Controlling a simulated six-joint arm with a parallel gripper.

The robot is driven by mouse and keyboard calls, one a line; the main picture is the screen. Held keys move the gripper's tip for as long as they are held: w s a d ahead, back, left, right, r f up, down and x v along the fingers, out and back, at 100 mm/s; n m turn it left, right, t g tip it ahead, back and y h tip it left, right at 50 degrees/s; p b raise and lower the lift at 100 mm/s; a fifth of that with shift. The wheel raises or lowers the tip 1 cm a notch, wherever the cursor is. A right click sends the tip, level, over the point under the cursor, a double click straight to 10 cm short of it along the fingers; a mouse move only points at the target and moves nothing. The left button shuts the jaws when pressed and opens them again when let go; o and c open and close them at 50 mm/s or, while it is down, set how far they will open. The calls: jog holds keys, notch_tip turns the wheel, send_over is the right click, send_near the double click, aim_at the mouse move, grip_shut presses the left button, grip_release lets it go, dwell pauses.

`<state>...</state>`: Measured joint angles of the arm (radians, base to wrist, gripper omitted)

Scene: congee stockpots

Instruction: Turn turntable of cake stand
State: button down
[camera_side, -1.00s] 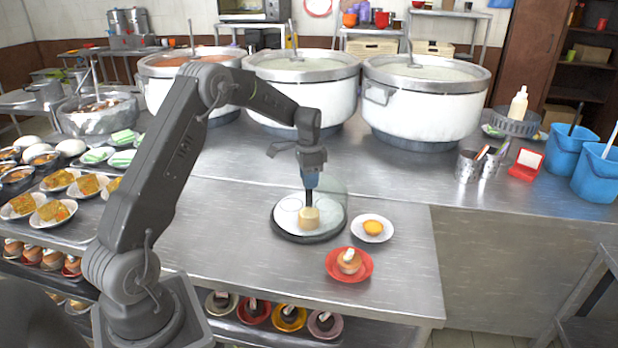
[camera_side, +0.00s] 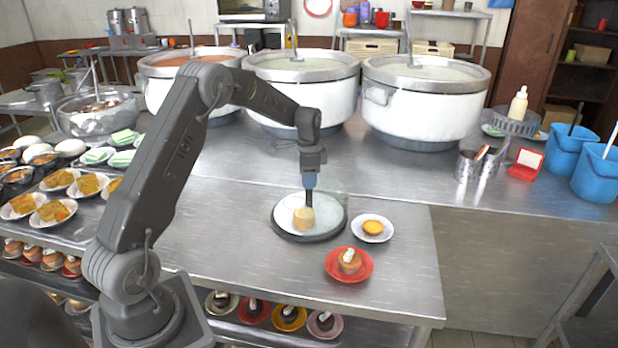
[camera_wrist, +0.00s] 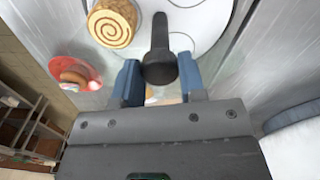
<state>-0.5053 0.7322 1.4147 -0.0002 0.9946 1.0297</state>
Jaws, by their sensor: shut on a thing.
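The cake stand has a round white turntable (camera_side: 283,213) with a dark rim at the table's middle, and a clear dome shows at its back right. A swirl roll cake (camera_side: 303,218) sits on the turntable; in the wrist view the roll cake (camera_wrist: 112,23) is at upper left. A dark upright handle (camera_wrist: 160,50) rises from the turntable. My gripper (camera_side: 309,183) is above the turntable. In the wrist view the blue fingers of my gripper (camera_wrist: 160,78) are shut on the handle, one on each side. The handle's foot is partly hidden by the cake in the side view.
A white plate with a yellow tart (camera_side: 373,228) and a red plate with a small cake (camera_side: 349,265) stand close to the right. Large stockpots (camera_side: 425,100) line the back. Plated food (camera_side: 50,210) fills the left. The front table is otherwise clear.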

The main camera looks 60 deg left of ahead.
jog(key=c, duration=0.7)
grip_release()
jog(key=shift+r, duration=0.15)
notch_tip(320, 180, up, 14)
jog(key=shift+f, duration=0.2)
